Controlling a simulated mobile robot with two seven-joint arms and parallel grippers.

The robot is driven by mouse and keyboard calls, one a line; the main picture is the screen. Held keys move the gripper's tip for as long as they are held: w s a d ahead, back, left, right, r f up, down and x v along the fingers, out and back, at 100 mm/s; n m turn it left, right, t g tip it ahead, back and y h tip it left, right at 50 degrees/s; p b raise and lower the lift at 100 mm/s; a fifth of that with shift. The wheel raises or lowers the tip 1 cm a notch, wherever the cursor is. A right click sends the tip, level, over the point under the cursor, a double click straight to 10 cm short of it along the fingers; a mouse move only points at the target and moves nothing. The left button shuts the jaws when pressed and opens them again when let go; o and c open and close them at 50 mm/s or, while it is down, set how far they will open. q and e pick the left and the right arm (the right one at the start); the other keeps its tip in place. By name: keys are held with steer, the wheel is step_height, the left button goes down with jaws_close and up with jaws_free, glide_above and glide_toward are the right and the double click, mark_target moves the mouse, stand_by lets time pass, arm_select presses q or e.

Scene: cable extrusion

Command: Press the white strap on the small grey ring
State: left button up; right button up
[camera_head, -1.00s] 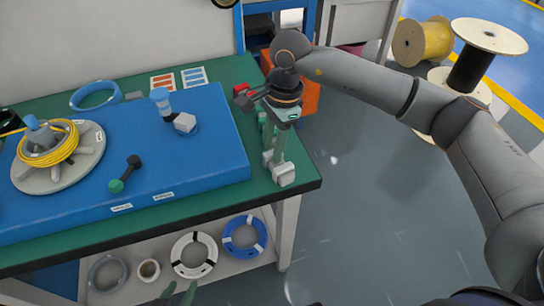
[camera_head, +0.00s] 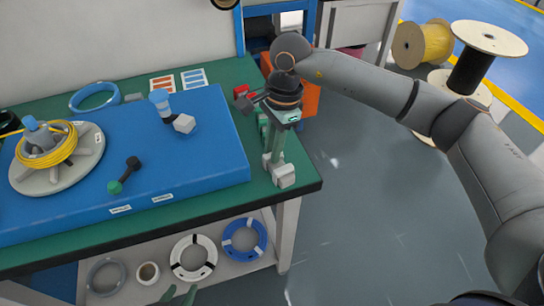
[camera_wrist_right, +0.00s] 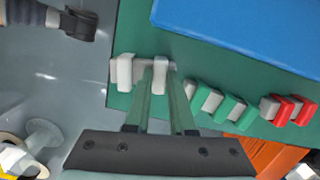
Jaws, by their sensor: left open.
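The white strap (camera_wrist_right: 125,72), two pale blocks joined by a grey piece, is at the table's front right corner; it also shows in the head view (camera_head: 285,176). My right gripper (camera_wrist_right: 160,72) points down at it from above, its green fingers on either side of one pale block. Whether they grip it is unclear. My left gripper (camera_head: 178,295) is open at the bottom edge of the head view, only its green fingertips showing. A small grey ring (camera_head: 91,273) lies on the lower shelf at left, well away from both grippers.
Green straps (camera_wrist_right: 215,103) and red straps (camera_wrist_right: 295,109) lie in a row beside my right gripper. A blue mat (camera_head: 215,165) holds a yellow cable coil (camera_head: 66,147) on a stand. White (camera_head: 176,262) and blue rings (camera_head: 230,250) lie on the shelf.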

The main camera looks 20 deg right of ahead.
jaws_close()
step_height(320, 180, up, 8)
steer(key=p, duration=0.4)
steer(key=shift+p, duration=0.4)
